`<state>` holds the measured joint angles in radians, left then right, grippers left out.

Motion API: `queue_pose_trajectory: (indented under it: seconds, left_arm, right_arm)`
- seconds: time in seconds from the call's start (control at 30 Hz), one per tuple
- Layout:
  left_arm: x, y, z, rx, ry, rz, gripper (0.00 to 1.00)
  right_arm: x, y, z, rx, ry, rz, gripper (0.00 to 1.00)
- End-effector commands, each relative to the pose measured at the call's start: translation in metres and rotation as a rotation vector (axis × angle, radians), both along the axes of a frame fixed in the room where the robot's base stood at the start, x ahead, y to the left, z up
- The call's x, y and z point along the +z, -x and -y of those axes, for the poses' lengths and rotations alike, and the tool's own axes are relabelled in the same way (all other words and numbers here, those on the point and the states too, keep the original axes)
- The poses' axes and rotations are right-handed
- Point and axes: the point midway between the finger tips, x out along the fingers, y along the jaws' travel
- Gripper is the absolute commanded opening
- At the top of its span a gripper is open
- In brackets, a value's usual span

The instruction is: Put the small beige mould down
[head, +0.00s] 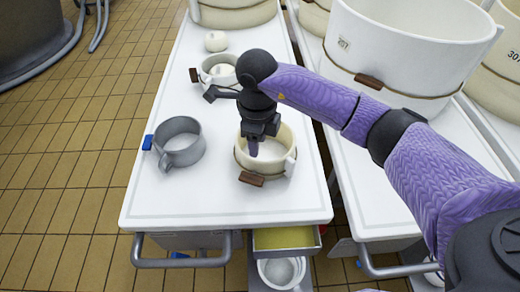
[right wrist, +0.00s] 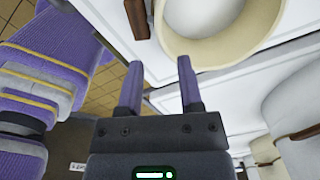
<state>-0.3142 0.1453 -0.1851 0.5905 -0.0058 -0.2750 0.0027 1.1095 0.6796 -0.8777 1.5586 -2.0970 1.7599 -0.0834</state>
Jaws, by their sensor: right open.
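The small beige mould (head: 284,165) stands upright on the front right part of the white table (head: 222,198), with a brown tag (head: 251,179) at its front. In the right wrist view, the mould's rim (right wrist: 178,45) and the tag (right wrist: 137,18) show beyond my fingertips. My right gripper (head: 254,148) is in front of the mould in the head view and hides part of its rim and inside. In the right wrist view, my right gripper (right wrist: 157,72) is open, with nothing between its fingers. My left gripper is not in view.
A grey metal jug (head: 185,153) with a blue tag stands to the left. A white mould (head: 222,76) and a small round white piece (head: 215,41) are farther back. A large white vat (head: 405,55) stands on the right-hand table. The table's front left is clear.

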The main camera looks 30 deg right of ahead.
Motion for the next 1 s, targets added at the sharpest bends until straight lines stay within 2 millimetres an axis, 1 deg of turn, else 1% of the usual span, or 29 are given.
queue_pose_trajectory:
  seconds: [0.03, 0.1, 0.2, 0.3, 0.67, 0.73, 0.77, 0.87, 0.9, 1.0]
  left_arm:
    - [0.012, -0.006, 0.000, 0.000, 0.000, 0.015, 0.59]
    - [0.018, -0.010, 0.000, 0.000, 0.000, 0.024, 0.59]
    - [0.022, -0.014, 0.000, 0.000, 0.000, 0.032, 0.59]
    - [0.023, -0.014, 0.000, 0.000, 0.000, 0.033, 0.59]
    - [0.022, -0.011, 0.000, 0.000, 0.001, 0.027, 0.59]
    - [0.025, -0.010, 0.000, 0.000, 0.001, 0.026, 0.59]
    - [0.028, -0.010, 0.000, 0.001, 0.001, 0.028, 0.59]
    - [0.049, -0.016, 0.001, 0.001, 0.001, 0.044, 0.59]
    - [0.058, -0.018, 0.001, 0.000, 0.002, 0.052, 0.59]
    - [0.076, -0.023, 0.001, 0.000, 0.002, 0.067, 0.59]
  right_arm:
    - [0.023, 0.000, 0.000, 0.000, 0.000, 0.007, 0.47]
    - [0.036, 0.000, 0.000, 0.000, 0.001, 0.006, 0.47]
    - [0.046, 0.000, 0.000, 0.000, 0.000, 0.001, 0.47]
    - [0.050, 0.000, 0.000, 0.000, 0.001, -0.001, 0.47]
    - [0.048, 0.000, 0.000, 0.000, 0.001, -0.002, 0.47]
    - [0.051, 0.000, 0.000, 0.000, 0.001, -0.001, 0.47]
    - [0.055, 0.000, 0.000, 0.000, 0.000, 0.003, 0.47]
    - [0.085, 0.001, 0.000, 0.000, 0.000, 0.021, 0.47]
    - [0.098, 0.001, 0.000, 0.000, 0.000, 0.028, 0.47]
    - [0.123, 0.001, 0.000, 0.000, 0.000, 0.043, 0.47]
